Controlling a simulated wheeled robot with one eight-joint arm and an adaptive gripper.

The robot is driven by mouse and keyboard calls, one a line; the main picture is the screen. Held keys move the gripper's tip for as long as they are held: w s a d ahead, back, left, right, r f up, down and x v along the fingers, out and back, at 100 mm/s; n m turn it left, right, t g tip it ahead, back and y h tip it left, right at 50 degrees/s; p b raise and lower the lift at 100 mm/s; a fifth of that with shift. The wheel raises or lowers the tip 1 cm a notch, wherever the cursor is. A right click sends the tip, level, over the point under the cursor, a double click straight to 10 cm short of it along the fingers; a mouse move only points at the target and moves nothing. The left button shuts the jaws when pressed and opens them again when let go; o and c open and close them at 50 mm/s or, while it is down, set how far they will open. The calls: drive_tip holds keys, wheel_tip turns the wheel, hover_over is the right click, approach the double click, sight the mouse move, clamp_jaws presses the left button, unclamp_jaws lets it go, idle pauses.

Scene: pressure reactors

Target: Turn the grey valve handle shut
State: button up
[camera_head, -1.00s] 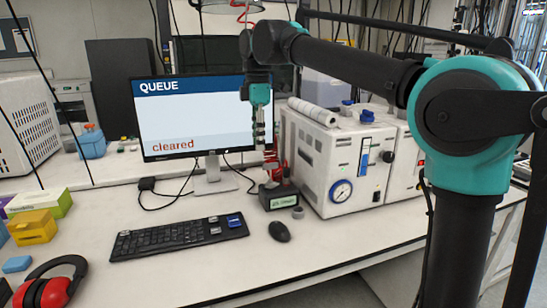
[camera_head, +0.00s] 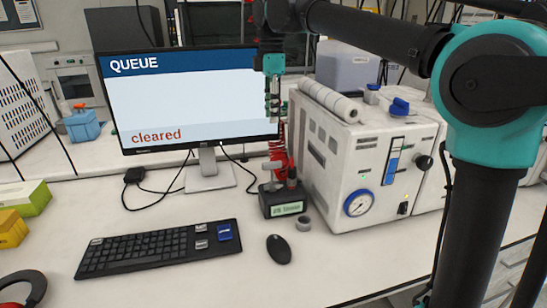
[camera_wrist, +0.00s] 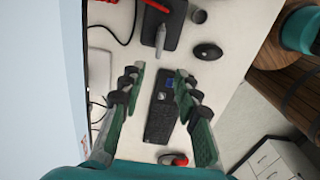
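My gripper (camera_head: 273,98) hangs fingers-down in front of the monitor's right edge. In the wrist view my gripper (camera_wrist: 158,85) shows two fingers spread wide with nothing between them. A small grey lever-like piece (camera_head: 262,165) is by a red fitting, above a black base with a lit display (camera_head: 285,205). The grey piece also shows in the wrist view (camera_wrist: 160,38), apart from the fingers. I cannot tell for sure that it is the valve handle. The white reactor unit (camera_head: 340,155), with gauge, black knob and blue top valves, is to the right.
The monitor (camera_head: 190,100) reads "QUEUE" and "cleared". The keyboard (camera_head: 160,248), mouse (camera_head: 279,249) and a small grey ring (camera_head: 303,224) lie on the white bench. Bare bench shows in front of the reactor unit.

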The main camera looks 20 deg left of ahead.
sight(272, 162)
wheel_tip(272, 162, down, 16)
drive_tip(key=shift+r, duration=0.2)
idle(0.4)
clamp_jaws()
